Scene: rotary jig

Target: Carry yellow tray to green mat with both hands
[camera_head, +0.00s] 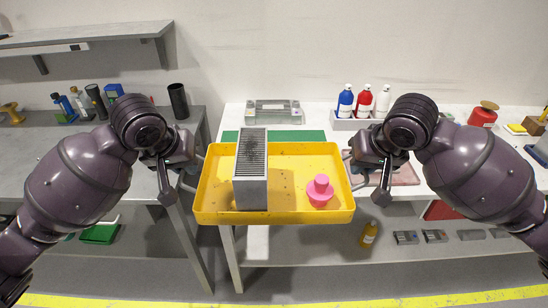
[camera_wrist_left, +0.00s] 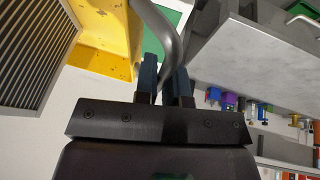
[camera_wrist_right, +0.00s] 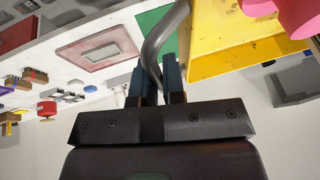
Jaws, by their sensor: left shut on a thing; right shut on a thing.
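The yellow tray (camera_head: 275,217) hangs level in front of the white table, held from both ends. A grey finned block (camera_head: 251,170) and a pink knobbed piece (camera_head: 320,192) stand in it. My left gripper (camera_head: 188,165) is shut on the tray's left handle, a grey bar also seen in the left wrist view (camera_wrist_left: 160,30). My right gripper (camera_head: 358,165) is shut on the right handle, seen in the right wrist view (camera_wrist_right: 160,40). The green mat (camera_head: 313,136) lies on the white table behind the tray, which hides part of it.
A clear grey jig (camera_head: 273,112) stands behind the mat. Blue, red and white bottles (camera_head: 364,101) stand in a holder at the back right. A pinkish plate (camera_head: 405,175) lies right of the tray. A grey bench (camera_head: 50,160) with tools is at the left.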

